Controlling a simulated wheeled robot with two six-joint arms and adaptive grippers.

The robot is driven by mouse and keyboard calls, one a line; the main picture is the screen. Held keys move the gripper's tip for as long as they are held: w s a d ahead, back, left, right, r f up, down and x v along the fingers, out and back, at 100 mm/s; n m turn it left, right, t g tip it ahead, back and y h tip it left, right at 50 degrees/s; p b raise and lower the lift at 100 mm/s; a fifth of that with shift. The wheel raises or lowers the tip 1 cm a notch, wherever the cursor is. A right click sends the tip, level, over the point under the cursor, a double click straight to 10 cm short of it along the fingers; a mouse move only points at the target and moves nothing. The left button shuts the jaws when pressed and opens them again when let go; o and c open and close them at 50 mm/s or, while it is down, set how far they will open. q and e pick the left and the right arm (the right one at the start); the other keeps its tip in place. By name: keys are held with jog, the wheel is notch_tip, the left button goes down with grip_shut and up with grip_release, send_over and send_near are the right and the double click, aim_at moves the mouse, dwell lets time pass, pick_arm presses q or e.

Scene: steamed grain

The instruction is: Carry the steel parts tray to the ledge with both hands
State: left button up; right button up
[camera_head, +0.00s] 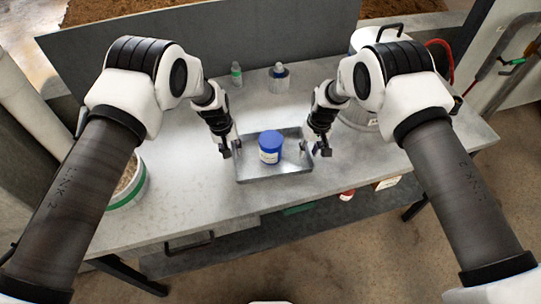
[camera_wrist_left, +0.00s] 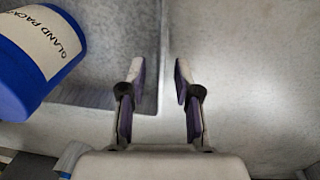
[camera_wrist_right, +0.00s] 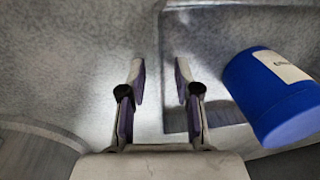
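The steel parts tray (camera_head: 290,170) is a shallow grey tray on the table, with a blue jar (camera_head: 270,148) with a white label standing in it. My left gripper (camera_head: 232,150) is at the tray's left side. In the left wrist view its fingers (camera_wrist_left: 158,80) are apart, with the tray's side wall between them. My right gripper (camera_head: 318,149) is at the tray's right side. In the right wrist view its fingers (camera_wrist_right: 160,80) are also apart, with the tray's edge between them. Neither gripper appears closed on the tray. No ledge can be clearly identified.
The tray rests on a light grey table (camera_head: 180,205). A small bottle (camera_head: 236,74) and a metal container (camera_head: 279,79) stand behind it. A large metal pot (camera_head: 365,112) is at right, partly behind my right arm. A tub (camera_head: 130,185) with a green band is at left.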

pick_arm(q)
jog(key=shift+f, duration=0.4)
pick_arm(e)
jog(key=shift+w+f, duration=0.1)
jog(key=shift+f, duration=0.3)
pick_arm(q)
grip_shut()
pick_arm(e)
grip_shut()
pick_arm(q)
jog(key=shift+r, duration=0.1)
pick_arm(e)
jog(key=shift+r, duration=0.1)
